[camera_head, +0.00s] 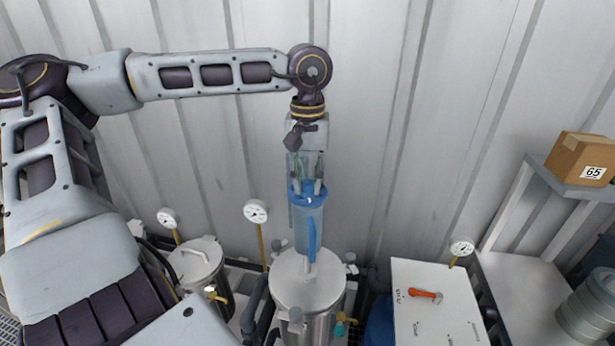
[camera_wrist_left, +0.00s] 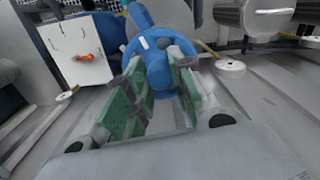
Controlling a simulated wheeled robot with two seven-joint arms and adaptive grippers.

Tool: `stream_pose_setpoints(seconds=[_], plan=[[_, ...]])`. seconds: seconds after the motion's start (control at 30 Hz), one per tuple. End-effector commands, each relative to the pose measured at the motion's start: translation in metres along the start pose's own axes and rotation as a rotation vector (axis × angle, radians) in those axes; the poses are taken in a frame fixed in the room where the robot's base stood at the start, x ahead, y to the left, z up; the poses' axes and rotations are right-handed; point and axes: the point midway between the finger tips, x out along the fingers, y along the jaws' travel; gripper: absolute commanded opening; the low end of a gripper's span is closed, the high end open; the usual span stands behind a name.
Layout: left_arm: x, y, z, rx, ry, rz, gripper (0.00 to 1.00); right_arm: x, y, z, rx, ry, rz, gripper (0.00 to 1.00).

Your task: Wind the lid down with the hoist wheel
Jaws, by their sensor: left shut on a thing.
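A blue hoist column (camera_head: 309,222) with a blue arm stands at the middle steel vessel (camera_head: 318,328). The round, pale metal lid (camera_head: 307,278) is at the top of that vessel, under a thin rod. I cannot tell whether there is a gap under it. My left gripper (camera_head: 307,190) points down from above, shut on the blue round part at the column's top, which looks like the hoist wheel (camera_head: 297,199). In the left wrist view the green-padded fingers (camera_wrist_left: 160,78) close around a blue knob on a blue disc (camera_wrist_left: 133,50). My right gripper is out of view.
A smaller lidded vessel (camera_head: 197,262) stands to the left. Gauges (camera_head: 256,211) rise on yellow stems around the vessels. A white panel (camera_head: 430,310) with an orange handle (camera_head: 425,295) is at the right. A cardboard box (camera_head: 583,158) sits on a shelf. A corrugated wall is close behind.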

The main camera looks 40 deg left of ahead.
Motion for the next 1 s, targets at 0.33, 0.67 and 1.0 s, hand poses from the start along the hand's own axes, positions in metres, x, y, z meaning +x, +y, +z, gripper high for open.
stream_pose_setpoints(seconds=[0.33,0.67,1.0], plan=[[-0.0024,0.0004,-0.0013,0.156,0.005,0.003,0.00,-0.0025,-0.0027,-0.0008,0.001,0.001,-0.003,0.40],[-0.0024,0.0005,-0.0015,0.185,0.006,0.003,0.00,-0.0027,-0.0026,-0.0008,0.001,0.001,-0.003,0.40],[-0.0020,0.0005,-0.0012,0.184,0.005,0.003,0.39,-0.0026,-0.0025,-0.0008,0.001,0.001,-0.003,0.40]])
